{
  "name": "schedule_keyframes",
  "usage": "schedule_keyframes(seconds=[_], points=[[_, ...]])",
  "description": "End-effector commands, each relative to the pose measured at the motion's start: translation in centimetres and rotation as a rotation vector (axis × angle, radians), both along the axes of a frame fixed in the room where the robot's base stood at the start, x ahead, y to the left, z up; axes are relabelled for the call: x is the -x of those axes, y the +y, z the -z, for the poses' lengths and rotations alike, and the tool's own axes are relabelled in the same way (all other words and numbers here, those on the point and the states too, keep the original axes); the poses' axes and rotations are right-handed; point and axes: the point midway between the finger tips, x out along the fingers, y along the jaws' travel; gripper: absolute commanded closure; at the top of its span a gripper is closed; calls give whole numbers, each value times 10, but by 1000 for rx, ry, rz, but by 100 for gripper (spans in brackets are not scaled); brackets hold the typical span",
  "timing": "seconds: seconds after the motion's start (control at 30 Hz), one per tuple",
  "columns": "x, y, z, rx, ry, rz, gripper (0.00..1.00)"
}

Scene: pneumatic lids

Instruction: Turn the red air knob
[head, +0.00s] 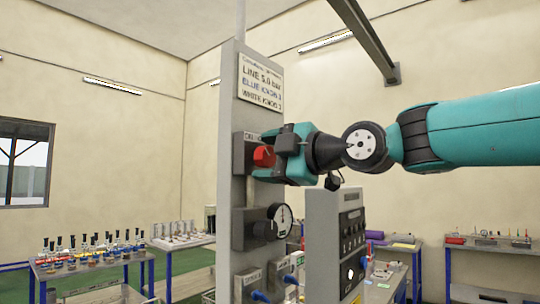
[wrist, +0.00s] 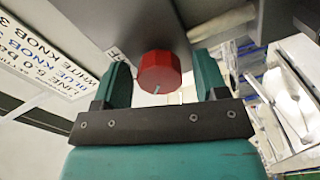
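The red air knob (head: 264,156) sticks out from a grey box on the upper part of a tall grey panel. It also shows in the wrist view (wrist: 160,72), with a small white mark on its face. My gripper (head: 270,154) is at the knob, reaching in from the right. In the wrist view the two teal fingers (wrist: 160,62) stand on either side of the knob. A narrow gap shows between the knob and each finger, so the gripper is open. Part of the knob is hidden behind the gripper in the head view.
A sign (head: 261,83) is above the knob, and a pressure gauge (head: 282,219) is below it. Blue knobs (head: 290,279) sit lower on the panel. A grey control box (head: 335,245) stands below my arm. Tables with bottles (head: 88,258) and other items stand behind.

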Motion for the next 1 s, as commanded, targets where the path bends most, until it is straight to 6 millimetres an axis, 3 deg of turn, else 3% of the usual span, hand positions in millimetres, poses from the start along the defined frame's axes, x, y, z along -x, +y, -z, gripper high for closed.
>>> schedule_keyframes(seconds=[0.03,0.2,0.57,1.0], points=[[0,0,0,0,0,0,46],[0,0,0,0,0,0,81],[0,-1,2,-30,39,0,81],[0,0,3,-236,301,0,81]])
